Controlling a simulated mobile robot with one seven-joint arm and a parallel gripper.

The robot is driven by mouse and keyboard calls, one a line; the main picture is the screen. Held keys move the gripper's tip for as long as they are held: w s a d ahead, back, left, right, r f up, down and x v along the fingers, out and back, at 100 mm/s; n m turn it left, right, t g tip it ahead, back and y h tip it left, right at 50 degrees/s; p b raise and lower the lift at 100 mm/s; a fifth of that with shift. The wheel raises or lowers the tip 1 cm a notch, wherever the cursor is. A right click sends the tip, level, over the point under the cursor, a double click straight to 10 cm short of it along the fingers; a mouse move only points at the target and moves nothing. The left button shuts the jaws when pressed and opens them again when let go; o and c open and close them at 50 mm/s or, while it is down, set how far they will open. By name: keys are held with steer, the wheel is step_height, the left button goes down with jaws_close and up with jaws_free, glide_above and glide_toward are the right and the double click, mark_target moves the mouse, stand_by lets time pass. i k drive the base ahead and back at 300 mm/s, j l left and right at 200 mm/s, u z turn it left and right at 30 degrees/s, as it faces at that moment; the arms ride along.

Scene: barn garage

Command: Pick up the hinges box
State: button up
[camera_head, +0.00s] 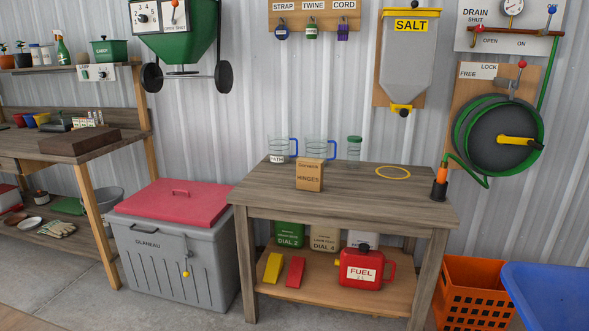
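The hinges box (309,177) is a small tan-brown carton with dark lettering that reads HINGES. It stands upright on the wooden table (363,197), near the front edge and left of the table's middle. Its front face is fully visible. Two clear jugs with blue handles stand close behind it, one to the left (280,147) and one to the right (317,148). My gripper does not show in this view.
A lidded jar (354,149) and a yellow ring (393,172) are on the table. An orange-tipped nozzle (440,184) stands at its right edge. Below are a red fuel can (362,268) and blocks. A grey cooler (175,250) stands left, an orange crate (472,297) right.

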mark_target(309, 172)
steer(key=i+u, duration=0.15)
steer(key=i, duration=0.6)
steer(key=i+u, duration=0.2)
steer(key=i, duration=0.55)
steer(key=i+l+u, duration=0.15)
steer(key=i, duration=0.6)
